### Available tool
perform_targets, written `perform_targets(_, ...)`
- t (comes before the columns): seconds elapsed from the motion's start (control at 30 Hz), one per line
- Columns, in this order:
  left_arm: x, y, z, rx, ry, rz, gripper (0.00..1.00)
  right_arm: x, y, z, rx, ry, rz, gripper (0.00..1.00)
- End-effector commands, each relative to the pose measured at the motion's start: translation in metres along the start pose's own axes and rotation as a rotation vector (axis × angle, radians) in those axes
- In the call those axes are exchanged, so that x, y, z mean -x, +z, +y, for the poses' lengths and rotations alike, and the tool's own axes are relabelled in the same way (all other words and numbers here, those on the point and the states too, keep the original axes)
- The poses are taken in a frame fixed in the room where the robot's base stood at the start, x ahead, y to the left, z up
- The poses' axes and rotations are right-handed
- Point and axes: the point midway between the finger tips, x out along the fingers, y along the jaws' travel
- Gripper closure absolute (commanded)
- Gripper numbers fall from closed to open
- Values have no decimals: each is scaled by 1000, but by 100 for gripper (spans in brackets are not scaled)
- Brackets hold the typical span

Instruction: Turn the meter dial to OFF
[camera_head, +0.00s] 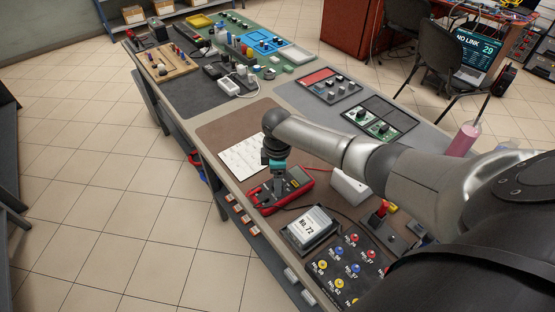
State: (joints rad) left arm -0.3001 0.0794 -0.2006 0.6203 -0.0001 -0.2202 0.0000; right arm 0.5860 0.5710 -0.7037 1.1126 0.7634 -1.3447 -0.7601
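The meter (298,187) is a red-edged handheld multimeter with a dark face, lying on the brown mat near the front edge of the table. My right arm comes in from the right, and my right gripper (279,187) points down over the meter's left part. Its fingers are at or just above the meter's face; I cannot tell if they touch it. The dial is hidden behind the gripper, so its setting cannot be read. The fingers are too small to show whether they are open or shut. My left gripper is not in view.
A white sheet (243,156) lies left of the meter. A display marked No. 72 (313,228) and a dark panel of coloured knobs (351,269) stand nearer. A white box (349,187) is to the right. The brown mat (222,128) is bare beyond the sheet.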

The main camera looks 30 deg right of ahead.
Motion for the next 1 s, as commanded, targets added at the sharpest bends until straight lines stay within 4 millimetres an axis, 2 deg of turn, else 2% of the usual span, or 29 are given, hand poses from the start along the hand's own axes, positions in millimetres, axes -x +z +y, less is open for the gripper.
perform_targets(0.4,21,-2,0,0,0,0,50,90,0,1,1,4,1,25)
perform_targets(0.6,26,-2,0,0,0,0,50,125,0,1,1,3,1,25)
perform_targets(0.8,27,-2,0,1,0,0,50,140,0,0,0,1,-1,25)
perform_targets(1.0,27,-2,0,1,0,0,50,142,0,0,0,0,-1,25)
